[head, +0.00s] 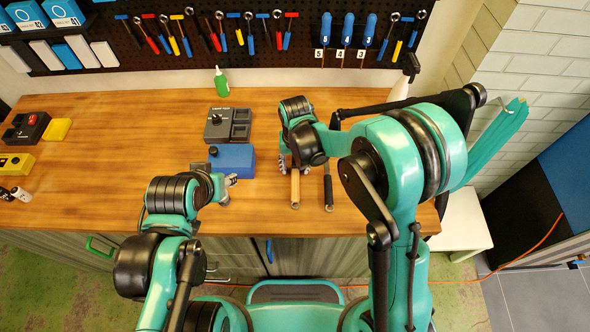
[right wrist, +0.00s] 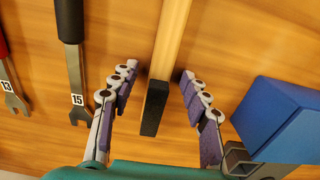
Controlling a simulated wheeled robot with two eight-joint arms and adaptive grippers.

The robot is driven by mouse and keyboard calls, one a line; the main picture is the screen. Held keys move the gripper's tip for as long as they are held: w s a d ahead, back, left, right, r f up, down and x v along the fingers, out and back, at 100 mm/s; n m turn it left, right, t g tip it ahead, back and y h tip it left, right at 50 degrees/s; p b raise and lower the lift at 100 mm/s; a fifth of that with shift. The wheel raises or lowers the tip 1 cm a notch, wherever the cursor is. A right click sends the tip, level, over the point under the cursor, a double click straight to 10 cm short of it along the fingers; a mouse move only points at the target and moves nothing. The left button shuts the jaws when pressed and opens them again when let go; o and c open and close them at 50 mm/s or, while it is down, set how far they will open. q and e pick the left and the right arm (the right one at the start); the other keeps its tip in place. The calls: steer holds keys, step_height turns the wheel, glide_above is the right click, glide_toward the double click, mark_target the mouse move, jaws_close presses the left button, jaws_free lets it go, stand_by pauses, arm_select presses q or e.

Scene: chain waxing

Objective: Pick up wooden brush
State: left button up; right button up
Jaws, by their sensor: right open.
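The wooden brush (head: 295,190) lies on the workbench with its pale handle toward me. In the right wrist view its handle (right wrist: 173,38) runs down to a black end (right wrist: 155,108) between my fingers. My right gripper (head: 296,168) is open over the brush, with one purple-padded finger on each side; the fingers in the right wrist view (right wrist: 158,85) show gaps to the brush. In the head view the gripper hides the brush's far end. My left gripper (head: 230,182) is beside the blue box, small and partly hidden, so its jaws are unclear.
A blue box (head: 234,160) stands left of the brush. A dark-handled wrench marked 15 (right wrist: 73,65) lies on the other side, also seen in the head view (head: 328,190). A grey tray (head: 222,126) and green bottle (head: 221,84) stand behind. The bench's left-middle (head: 120,150) is clear.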

mark_target(295, 169)
jaws_close()
steer(key=shift+r, duration=0.1)
step_height(295, 169, up, 4)
steer(key=shift+r+p, duration=0.25)
steer(key=shift+p, duration=0.45)
steer(key=w+d+r, duration=0.2)
steer(key=d+r, duration=0.1)
steer(key=d, duration=0.2)
steer(key=w+d+r+p, duration=0.1)
steer(key=w+d+r, duration=0.1)
steer(key=d, duration=0.3)
steer(key=shift+w+d+r, duration=0.35)
steer(key=shift+r, duration=0.35)
